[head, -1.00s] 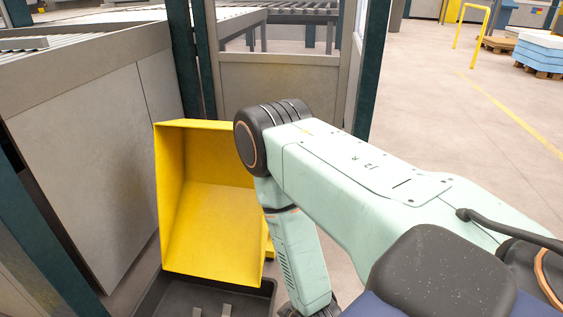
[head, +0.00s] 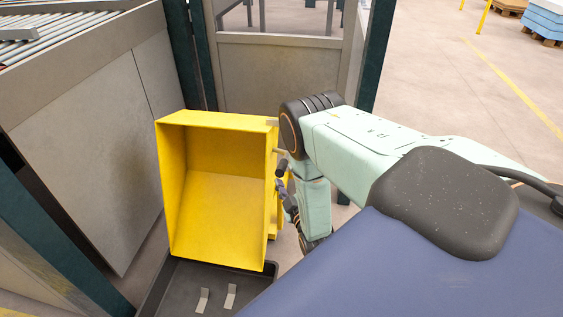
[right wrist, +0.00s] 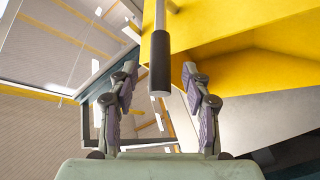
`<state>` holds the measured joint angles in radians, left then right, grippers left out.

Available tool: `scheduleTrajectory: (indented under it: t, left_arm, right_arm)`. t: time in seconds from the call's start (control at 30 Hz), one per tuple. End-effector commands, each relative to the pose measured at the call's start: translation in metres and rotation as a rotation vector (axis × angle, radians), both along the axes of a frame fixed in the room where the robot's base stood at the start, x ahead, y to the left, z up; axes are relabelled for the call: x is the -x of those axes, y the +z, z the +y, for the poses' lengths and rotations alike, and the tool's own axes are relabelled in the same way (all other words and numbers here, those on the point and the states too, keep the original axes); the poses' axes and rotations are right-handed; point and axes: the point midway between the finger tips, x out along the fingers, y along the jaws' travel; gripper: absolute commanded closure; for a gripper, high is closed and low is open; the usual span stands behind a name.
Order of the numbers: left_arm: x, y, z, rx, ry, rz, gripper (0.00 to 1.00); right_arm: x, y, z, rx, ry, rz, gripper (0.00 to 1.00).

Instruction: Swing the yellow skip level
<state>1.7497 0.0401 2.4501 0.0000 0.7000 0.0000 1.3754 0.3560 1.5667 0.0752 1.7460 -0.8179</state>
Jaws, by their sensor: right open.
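The yellow skip (head: 222,195) is tipped, its open side facing me and its lower lip over a dark tray (head: 178,282). A lever with a black grip (head: 282,168) sticks out at the skip's right side. My right gripper (head: 283,187) is beside that side, at the grip, partly hidden by my arm. In the right wrist view the black grip (right wrist: 160,62) appears between the fingertips of my open right gripper (right wrist: 160,72), with a gap on both sides. The yellow skip (right wrist: 255,65) fills the upper right there. My left gripper is not in view.
Two small metal pieces (head: 217,297) lie in the tray. A grey machine panel (head: 90,150) with rollers on top stands at the left, and a dark post (head: 376,60) stands behind. The floor at the right (head: 460,100) is clear, with pallets far back.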

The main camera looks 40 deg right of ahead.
Motion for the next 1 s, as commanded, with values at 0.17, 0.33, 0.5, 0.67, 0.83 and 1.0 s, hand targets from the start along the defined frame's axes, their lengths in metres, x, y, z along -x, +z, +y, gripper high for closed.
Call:
scheduleTrajectory:
  t: [0.17,0.33,0.5,0.67,0.83,1.0]
  left_arm:
    - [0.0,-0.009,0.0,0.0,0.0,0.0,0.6]
    - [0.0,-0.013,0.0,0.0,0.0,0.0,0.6]
    - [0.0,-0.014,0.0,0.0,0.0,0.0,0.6]
    - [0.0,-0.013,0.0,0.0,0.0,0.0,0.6]
    - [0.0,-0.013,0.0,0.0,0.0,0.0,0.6]
    - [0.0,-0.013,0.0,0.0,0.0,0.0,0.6]
  right_arm:
    - [-0.027,-0.001,-0.012,0.001,0.0,-0.004,0.52]
    - [-0.045,-0.001,-0.02,-0.001,0.0,-0.002,0.52]
    - [-0.051,0.0,-0.023,-0.002,0.0,-0.001,0.52]
    - [-0.052,0.0,-0.023,-0.002,0.001,0.0,0.52]
    - [-0.051,0.0,-0.023,-0.002,0.001,0.0,0.63]
    - [-0.051,0.0,-0.023,-0.002,0.001,0.0,0.77]
